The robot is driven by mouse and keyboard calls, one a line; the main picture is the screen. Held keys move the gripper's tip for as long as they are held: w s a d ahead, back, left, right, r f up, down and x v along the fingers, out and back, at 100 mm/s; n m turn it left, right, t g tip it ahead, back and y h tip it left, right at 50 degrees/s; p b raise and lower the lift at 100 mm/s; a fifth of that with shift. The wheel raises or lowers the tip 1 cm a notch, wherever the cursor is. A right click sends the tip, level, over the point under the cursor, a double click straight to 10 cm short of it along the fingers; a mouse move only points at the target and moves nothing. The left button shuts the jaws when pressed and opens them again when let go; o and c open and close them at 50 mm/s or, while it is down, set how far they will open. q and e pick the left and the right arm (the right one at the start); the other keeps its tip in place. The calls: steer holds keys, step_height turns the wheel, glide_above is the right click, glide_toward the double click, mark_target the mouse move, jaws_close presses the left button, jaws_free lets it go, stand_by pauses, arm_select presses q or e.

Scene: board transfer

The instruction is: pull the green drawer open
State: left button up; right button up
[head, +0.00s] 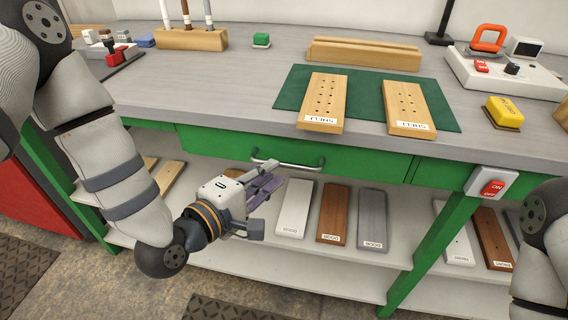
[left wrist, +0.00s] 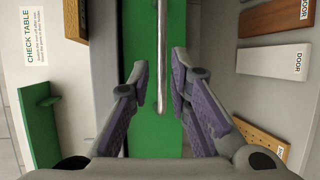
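The green drawer (head: 218,146) is under the front edge of the grey bench. Its front looks flush with the bench frame, and it fills the middle of the left wrist view (left wrist: 168,138). A metal bar handle (head: 288,164) runs across the drawer front. My left gripper (head: 277,176) is open in front of the drawer. In the left wrist view, the handle (left wrist: 162,60) lies between the two purple-padded fingers (left wrist: 160,72), with a gap on each side. My right gripper is out of view; only part of the right arm shows at the lower right.
The shelf (head: 335,276) below holds several labelled boards, including a white one (head: 295,207) close to the gripper. Two drilled boards lie on the green mat (head: 367,92) above the drawer. A red switch (head: 491,187) is on the bench front at right.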

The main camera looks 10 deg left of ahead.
mark_target(283, 164)
arm_select(q)
steer(key=x, duration=0.5)
steer(key=shift+w+d+f, duration=0.15)
steer(key=shift+w, duration=0.1)
jaws_close()
